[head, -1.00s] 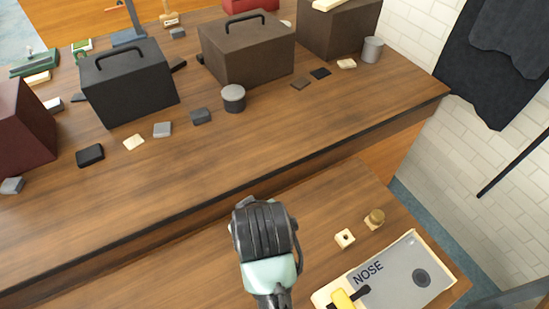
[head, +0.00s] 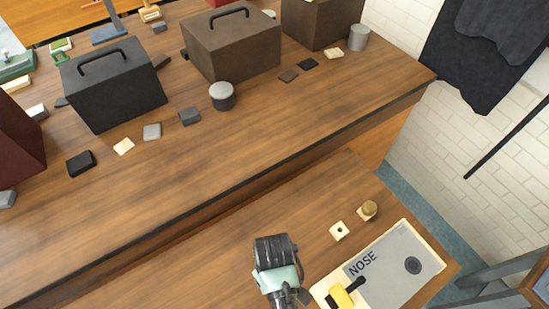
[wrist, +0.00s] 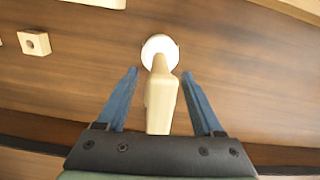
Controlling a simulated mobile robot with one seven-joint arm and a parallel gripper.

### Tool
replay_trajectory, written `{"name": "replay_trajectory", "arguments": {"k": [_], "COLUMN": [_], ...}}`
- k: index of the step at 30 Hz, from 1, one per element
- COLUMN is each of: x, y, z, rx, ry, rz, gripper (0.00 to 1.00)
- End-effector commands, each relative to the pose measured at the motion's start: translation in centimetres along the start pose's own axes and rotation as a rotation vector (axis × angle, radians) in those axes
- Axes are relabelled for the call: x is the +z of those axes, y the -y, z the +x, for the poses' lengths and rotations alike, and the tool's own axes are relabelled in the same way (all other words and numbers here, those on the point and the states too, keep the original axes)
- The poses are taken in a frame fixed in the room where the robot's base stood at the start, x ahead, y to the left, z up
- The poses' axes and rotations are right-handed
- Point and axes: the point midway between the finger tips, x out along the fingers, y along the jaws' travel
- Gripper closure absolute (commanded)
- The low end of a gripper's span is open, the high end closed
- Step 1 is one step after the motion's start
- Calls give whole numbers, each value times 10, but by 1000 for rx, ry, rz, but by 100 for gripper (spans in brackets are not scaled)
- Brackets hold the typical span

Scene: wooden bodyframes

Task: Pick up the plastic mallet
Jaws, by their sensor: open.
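In the wrist view, a pale cream piece with a round white end (wrist: 162,98) lies between the fingers; it looks like the plastic mallet. Its white end lies just beyond the fingertips. My gripper (wrist: 160,72) is open, with one blue finger on each side of the piece and a visible gap to both. The near end of the piece is hidden by the gripper body. In the head view my wrist (head: 275,262) is over the lower bench, and it hides the fingers and this piece.
A cream block with a hole (head: 339,231) and a brass knob (head: 368,209) lie to the right on the lower bench. A NOSE board (head: 395,262) carries a yellow-and-black tool (head: 341,297). The higher bench (head: 230,150) holds boxes and small blocks.

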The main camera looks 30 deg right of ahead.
Motion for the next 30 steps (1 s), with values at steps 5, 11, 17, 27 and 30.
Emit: {"name": "replay_trajectory", "arguments": {"k": [5,11,17,27,30], "x": [3,2,2,3,3], "y": [0,0,0,0,0], "z": [24,37,38,38,38], "rx": [-1,0,0,0,0], "ry": [3,0,0,0,0], "rz": [-1,0,0,0,0], "gripper": [32,32,32,89,100]}}
